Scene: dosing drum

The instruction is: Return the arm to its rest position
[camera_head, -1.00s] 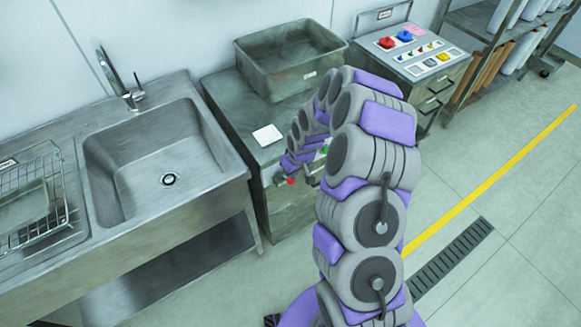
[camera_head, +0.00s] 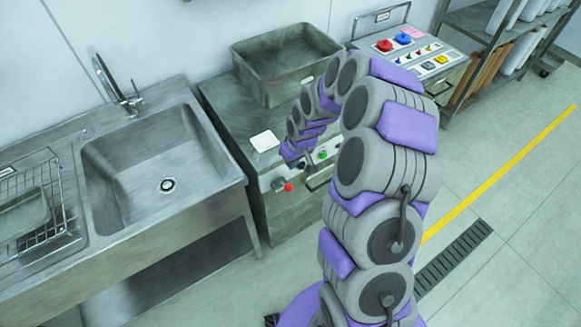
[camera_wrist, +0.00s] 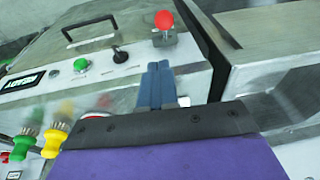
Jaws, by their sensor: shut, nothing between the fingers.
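My arm reaches from the lower right over to the cabinet in the head view, with its bend raised. My gripper shows in the wrist view (camera_wrist: 157,85) as two blue fingers pressed together, with nothing between them. It is in front of the cabinet's control panel, apart from the red ball knob (camera_wrist: 165,20). In the head view the fingers are too small and hidden to make out clearly. The red knob (camera_head: 288,187) is on the panel just below the arm's end, and a green button (camera_head: 323,154) is to the right.
A sink (camera_head: 160,160) stands to the left. A grey bin (camera_head: 285,62) and a white square (camera_head: 265,141) lie on the cabinet top. A console with coloured buttons (camera_head: 403,39) and a shelf rack stand behind. Yellow and green fittings (camera_wrist: 55,138) are close by at lower left.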

